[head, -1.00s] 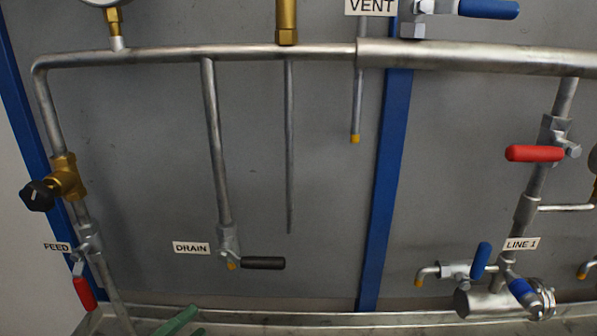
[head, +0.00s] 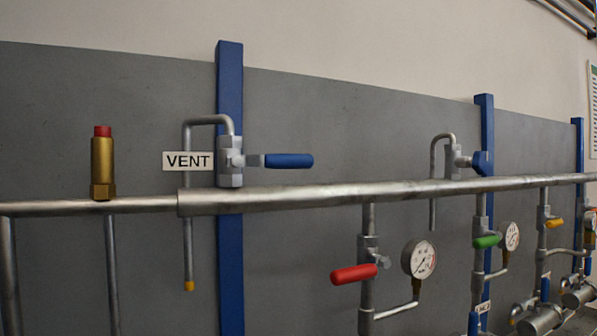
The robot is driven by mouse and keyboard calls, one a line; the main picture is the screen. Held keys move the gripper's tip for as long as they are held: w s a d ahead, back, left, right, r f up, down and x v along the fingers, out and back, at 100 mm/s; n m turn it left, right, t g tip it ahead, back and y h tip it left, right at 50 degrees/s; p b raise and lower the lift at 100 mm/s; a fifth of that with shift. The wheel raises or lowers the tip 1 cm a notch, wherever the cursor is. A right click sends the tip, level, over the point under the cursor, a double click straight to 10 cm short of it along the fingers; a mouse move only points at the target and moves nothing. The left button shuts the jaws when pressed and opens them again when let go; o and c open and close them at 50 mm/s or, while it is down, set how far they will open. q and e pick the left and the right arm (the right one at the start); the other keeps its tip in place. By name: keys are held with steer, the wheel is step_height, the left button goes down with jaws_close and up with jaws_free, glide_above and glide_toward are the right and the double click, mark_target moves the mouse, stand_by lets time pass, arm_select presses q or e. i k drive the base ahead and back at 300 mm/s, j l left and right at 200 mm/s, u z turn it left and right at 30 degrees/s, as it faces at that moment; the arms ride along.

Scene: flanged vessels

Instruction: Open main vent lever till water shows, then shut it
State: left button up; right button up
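The main vent lever (head: 289,161) has a blue grip and points right, level, from its steel valve body (head: 230,160) on top of the header pipe. The VENT label (head: 188,161) is just left of it. A thin vent pipe (head: 188,240) bends over from the valve and runs down behind the header to a yellow-orange tip (head: 189,286). No water shows at this tip. Neither of my grippers is in view.
The header pipe (head: 330,194) runs across the whole view. A brass relief valve (head: 102,165) with a red cap stands at left. A red lever (head: 354,274) and a gauge (head: 420,259) sit below. Another blue-handled vent valve (head: 482,162) is further right.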

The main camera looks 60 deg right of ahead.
mark_target(272, 160)
steer(key=j+z, duration=0.1)
steer(key=z, duration=1.35)
steer(key=k+z, duration=0.15)
steer(key=i, duration=0.2)
